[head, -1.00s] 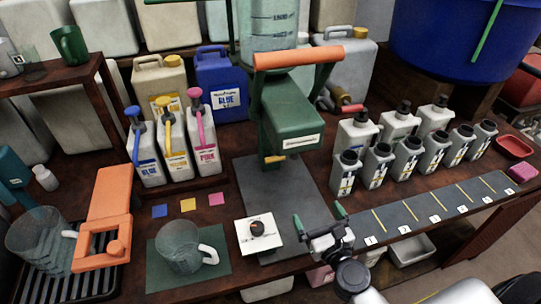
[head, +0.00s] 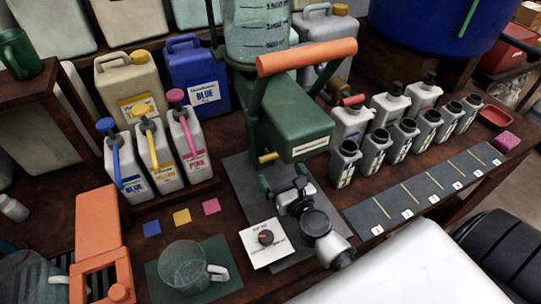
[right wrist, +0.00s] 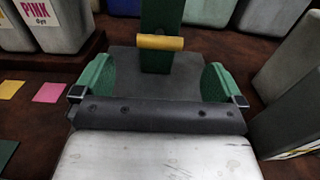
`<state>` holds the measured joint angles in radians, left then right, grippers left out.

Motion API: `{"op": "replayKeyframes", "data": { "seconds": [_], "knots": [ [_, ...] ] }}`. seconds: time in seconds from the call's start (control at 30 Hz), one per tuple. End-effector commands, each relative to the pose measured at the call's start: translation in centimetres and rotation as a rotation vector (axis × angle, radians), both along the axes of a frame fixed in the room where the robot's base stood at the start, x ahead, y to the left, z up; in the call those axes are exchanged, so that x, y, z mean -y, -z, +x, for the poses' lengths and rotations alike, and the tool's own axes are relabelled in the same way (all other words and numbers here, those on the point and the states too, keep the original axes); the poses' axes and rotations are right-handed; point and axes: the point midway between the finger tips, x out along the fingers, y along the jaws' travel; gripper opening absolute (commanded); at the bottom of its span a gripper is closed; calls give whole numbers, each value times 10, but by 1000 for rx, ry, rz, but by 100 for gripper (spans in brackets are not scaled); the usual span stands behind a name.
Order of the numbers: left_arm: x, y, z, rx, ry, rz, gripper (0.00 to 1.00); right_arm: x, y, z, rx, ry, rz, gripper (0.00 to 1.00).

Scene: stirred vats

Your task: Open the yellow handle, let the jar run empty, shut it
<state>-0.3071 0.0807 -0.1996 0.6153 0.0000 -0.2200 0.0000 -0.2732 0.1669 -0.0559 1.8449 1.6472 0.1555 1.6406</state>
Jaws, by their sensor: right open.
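The yellow handle (head: 268,157) is a short bar low on the front of the green dispenser stand (head: 290,115). It shows near the top middle of the right wrist view (right wrist: 160,42). The clear jar (head: 256,35) with printed level marks sits on top of the stand, cut off by the picture's upper edge. My right gripper (head: 286,180) is open and empty just in front of the handle. In the right wrist view its two green fingers (right wrist: 158,80) stand wide apart, with the handle beyond them and not touched. My left gripper is not in view.
An orange frame (head: 100,240) is at lower left.

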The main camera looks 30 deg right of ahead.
Motion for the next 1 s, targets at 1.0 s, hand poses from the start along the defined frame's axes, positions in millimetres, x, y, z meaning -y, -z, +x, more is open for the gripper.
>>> {"op": "replayKeyframes", "data": {
  "seconds": [1.0],
  "knots": [
    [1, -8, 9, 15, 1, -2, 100, 4, 0, 63, 0, 0, -2, 60]
  ]
}}
